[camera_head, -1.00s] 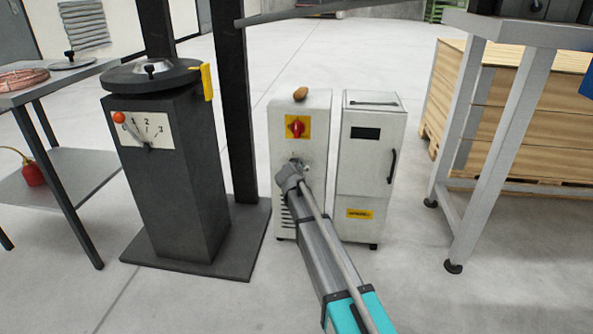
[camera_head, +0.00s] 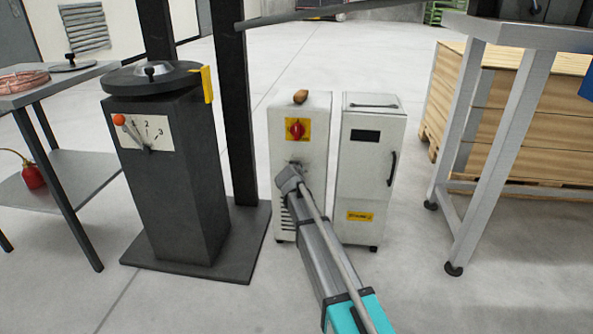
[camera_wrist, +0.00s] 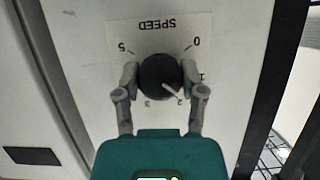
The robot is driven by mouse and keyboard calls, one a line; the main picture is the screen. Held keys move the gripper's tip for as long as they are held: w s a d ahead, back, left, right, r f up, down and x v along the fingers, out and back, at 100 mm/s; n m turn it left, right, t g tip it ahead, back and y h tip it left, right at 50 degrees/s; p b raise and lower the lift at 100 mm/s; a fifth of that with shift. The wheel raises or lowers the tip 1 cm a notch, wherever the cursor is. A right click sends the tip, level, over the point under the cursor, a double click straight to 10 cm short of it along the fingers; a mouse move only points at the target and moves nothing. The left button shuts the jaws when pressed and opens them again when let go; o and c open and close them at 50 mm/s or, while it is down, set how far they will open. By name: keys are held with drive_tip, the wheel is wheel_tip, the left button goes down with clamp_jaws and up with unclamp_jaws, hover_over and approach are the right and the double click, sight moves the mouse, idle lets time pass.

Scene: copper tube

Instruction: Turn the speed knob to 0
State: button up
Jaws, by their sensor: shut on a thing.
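The speed knob (camera_wrist: 158,72) is round and black, on a white panel labelled SPEED, which appears upside down in the wrist view. Its white pointer line points to the lower right, at the 2. The 0 mark (camera_wrist: 196,41) is at the upper right and the 5 at the upper left. My gripper (camera_wrist: 160,80) has one finger on each side of the knob and is shut on it. In the head view my gripper (camera_head: 290,176) is at the front of the white cabinet (camera_head: 316,118) and hides the knob.
A red rotary switch (camera_head: 296,130) on a yellow plate sits above my gripper. A second white cabinet (camera_head: 368,190) stands close on the right. A dark pedestal (camera_head: 175,200) with a lever and scale stands to the left, with floor between.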

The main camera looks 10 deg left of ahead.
drive_tip(key=shift+n+h, duration=0.8)
drive_tip(key=shift+n, duration=0.4)
drive_tip(key=shift+n+h+b, duration=0.35)
drive_tip(key=shift+n+h, duration=0.35)
drive_tip(key=shift+n, duration=0.1)
drive_tip(key=o, duration=1.1)
drive_tip(key=shift+o, duration=0.2)
